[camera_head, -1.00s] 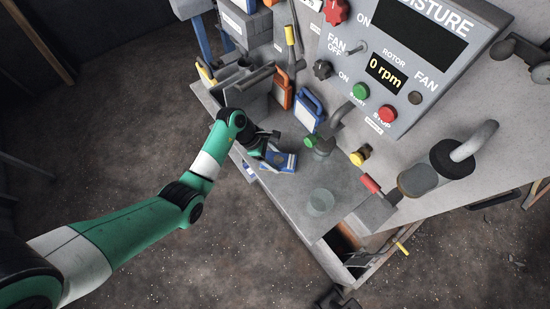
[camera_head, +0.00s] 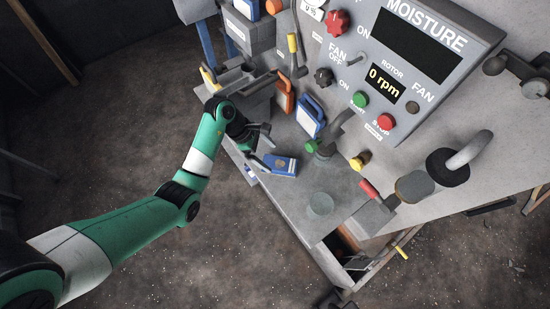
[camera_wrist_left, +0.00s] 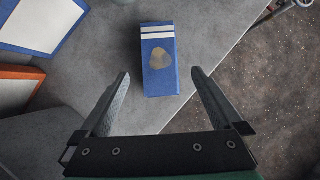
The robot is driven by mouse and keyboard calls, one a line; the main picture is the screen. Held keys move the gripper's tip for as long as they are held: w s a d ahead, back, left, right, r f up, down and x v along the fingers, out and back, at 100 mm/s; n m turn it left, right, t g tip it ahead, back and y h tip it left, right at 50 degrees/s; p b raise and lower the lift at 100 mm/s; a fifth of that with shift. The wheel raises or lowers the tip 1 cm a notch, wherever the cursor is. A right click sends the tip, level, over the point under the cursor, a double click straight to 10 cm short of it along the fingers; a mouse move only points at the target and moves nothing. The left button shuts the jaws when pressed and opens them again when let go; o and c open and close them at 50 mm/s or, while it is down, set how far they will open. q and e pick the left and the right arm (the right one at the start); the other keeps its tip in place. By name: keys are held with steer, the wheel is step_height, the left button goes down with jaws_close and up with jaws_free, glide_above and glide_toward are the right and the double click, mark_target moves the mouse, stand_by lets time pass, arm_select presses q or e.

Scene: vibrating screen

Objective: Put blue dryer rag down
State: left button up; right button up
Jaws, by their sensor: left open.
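The blue dryer rag (camera_head: 281,165) lies on the grey bench top near its left edge in the head view. In the left wrist view the rag (camera_wrist_left: 160,62) is a blue block with white stripes at its far end and a tan patch. My left gripper (camera_head: 262,147) is open and empty. In the left wrist view its two fingers (camera_wrist_left: 160,82) stand wide apart, with the rag ahead of and between the tips, touching neither. My right gripper is not seen.
A blue-framed holder (camera_head: 310,117) and an orange one (camera_head: 285,96) stand behind the rag. A clear cup (camera_head: 320,204) stands on the bench to the right. The control panel (camera_head: 430,60) rises at the back. Bare bench (camera_head: 290,204) lies in front of the rag.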

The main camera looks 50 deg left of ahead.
arm_select(q)
steer(key=v, duration=0.6)
steer(key=shift+p, duration=0.35)
